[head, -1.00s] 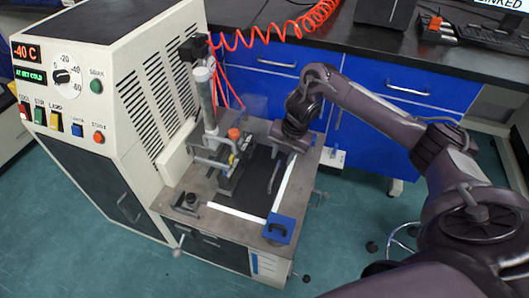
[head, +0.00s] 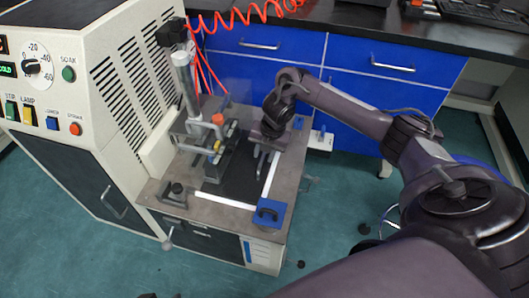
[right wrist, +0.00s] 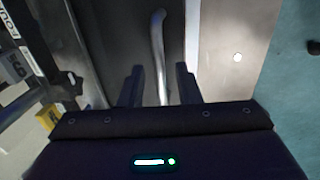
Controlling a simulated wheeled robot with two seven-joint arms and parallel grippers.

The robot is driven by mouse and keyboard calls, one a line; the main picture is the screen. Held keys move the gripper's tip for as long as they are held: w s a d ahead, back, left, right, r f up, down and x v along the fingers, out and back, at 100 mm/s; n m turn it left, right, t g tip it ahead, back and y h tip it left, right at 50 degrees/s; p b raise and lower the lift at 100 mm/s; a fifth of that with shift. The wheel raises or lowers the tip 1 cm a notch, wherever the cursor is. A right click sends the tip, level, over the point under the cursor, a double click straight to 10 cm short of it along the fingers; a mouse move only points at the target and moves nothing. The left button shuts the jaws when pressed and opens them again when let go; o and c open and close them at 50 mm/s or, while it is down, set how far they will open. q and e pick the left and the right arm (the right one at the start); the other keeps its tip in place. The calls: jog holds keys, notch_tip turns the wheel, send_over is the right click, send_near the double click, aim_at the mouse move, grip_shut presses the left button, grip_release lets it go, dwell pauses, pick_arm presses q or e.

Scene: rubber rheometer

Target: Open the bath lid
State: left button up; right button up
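The bath lid is a dark flat panel (head: 240,188) in the grey metal top of the machine, edged by white strips. A silver bar handle (right wrist: 158,45) stands over the dark panel (right wrist: 115,35) in the right wrist view. My right gripper (head: 262,152) is over the lid's far right part, pointing down. In the right wrist view its two fingers (right wrist: 160,88) are apart, with the bar running between them. A gap shows on each side of the bar. The lid lies flat. My left gripper is out of view.
A metal column with a clamp fixture (head: 212,140) stands left of my right gripper. A blue block with a black handle (head: 270,213) sits at the top's near right corner. The white control cabinet (head: 95,110) stands left; blue drawers (head: 385,95) are behind.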

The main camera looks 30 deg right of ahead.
grip_shut()
